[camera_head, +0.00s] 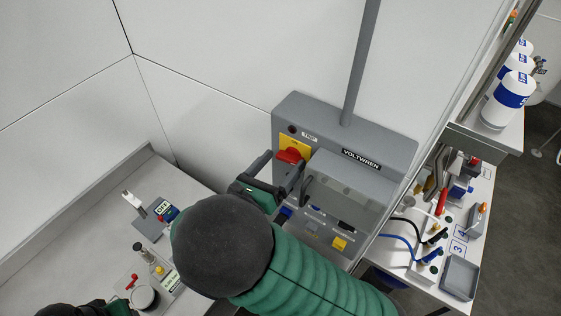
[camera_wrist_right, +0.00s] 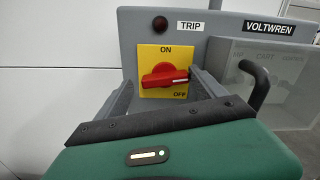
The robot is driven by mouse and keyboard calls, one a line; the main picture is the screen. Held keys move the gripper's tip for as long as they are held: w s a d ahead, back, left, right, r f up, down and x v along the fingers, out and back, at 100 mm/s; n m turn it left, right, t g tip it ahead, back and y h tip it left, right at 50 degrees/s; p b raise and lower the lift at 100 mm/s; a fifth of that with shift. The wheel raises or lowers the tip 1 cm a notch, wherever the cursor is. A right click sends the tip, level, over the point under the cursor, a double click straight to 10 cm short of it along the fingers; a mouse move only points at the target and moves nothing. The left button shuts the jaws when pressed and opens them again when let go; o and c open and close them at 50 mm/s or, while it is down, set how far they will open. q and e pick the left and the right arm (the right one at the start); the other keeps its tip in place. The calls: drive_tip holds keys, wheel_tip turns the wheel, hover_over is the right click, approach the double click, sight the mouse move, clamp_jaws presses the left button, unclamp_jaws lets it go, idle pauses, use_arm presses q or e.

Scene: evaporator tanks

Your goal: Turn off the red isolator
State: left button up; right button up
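The red isolator (camera_head: 290,155) is a rotary handle on a yellow plate, on the left part of a grey electrical box. In the right wrist view the red handle (camera_wrist_right: 165,75) lies nearly level, between the ON mark above and the OFF mark at lower right. My right gripper (camera_head: 277,168) is in front of it with its fingers apart. In the right wrist view the fingers (camera_wrist_right: 163,95) stand to either side of the handle; contact is not visible. Part of my left gripper (camera_head: 105,306) shows at the bottom left edge; its fingers cannot be made out.
The grey box (camera_head: 395,150) carries a TRIP label and a clear cover with a dark handle (camera_wrist_right: 258,85) right of the isolator. A grey conduit (camera_head: 362,60) rises above. A bench (camera_head: 90,215) with small devices lies left; a cluttered white table (camera_head: 475,215) lies right.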

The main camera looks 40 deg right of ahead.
drive_tip(key=shift+s+d, duration=0.35)
drive_tip(key=shift+d, duration=0.35)
drive_tip(key=c, duration=0.7)
drive_tip(key=shift+c, duration=1.2)
drive_tip(key=shift+w+a+f, duration=0.1)
drive_tip(key=shift+w+a, duration=0.05)
drive_tip(key=shift+w, duration=0.1)
use_arm(q)
drive_tip(key=shift+s+d+r, duration=0.1)
drive_tip(key=shift+s+d, duration=0.1)
drive_tip(key=shift+d, duration=0.3)
use_arm(e)
drive_tip(key=shift+m, duration=0.6)
drive_tip(key=shift+m+b, duration=0.35)
drive_tip(key=shift+m, duration=0.65)
use_arm(q)
drive_tip(key=shift+d+f, duration=0.15)
drive_tip(key=shift+f, duration=0.15)
